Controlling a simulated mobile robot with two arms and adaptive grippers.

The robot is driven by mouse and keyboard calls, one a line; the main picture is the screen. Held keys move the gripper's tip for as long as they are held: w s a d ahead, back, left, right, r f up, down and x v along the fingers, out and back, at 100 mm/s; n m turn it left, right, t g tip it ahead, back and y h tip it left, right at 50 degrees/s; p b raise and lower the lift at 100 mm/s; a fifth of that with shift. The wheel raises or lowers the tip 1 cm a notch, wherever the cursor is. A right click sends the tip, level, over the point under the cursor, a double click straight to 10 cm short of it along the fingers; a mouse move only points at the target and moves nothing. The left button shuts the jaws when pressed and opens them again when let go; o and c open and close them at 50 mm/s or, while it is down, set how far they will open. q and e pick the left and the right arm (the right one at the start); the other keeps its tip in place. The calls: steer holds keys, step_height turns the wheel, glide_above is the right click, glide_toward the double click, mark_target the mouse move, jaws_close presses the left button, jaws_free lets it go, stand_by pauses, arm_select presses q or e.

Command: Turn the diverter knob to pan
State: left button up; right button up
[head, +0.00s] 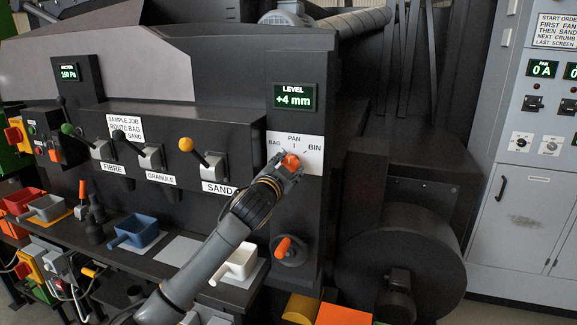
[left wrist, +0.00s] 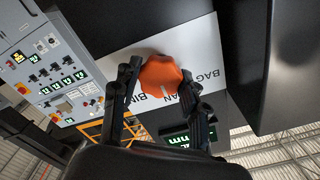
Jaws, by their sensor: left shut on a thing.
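The orange diverter knob (head: 291,160) sits on a white plate (head: 312,143) marked BAG, PAN and BIN, on the dark column below the LEVEL display. My left gripper (head: 289,169) reaches it from below left. In the left wrist view the orange knob (left wrist: 160,74) lies between the two fingers of my left gripper (left wrist: 163,80), which is shut on it. A short white mark shows on the knob's lower face there, but I cannot tell exactly which label it points at. The fingers partly hide the labels. My right gripper is not in view.
The LEVEL display (head: 293,97) reads +4 mm. A second orange handle (head: 283,246) sits below the knob. Levers for fibre, granule and sand (head: 201,160) stand to the left, above a shelf with a blue scoop (head: 137,231) and a white scoop (head: 236,263). A grey cabinet (head: 525,215) stands right.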

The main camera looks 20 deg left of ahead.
arm_select(q)
steer(key=o, duration=1.2)
steer(key=shift+c, duration=0.2)
steer(key=s, duration=1.2)
steer(key=shift+a, duration=0.2)
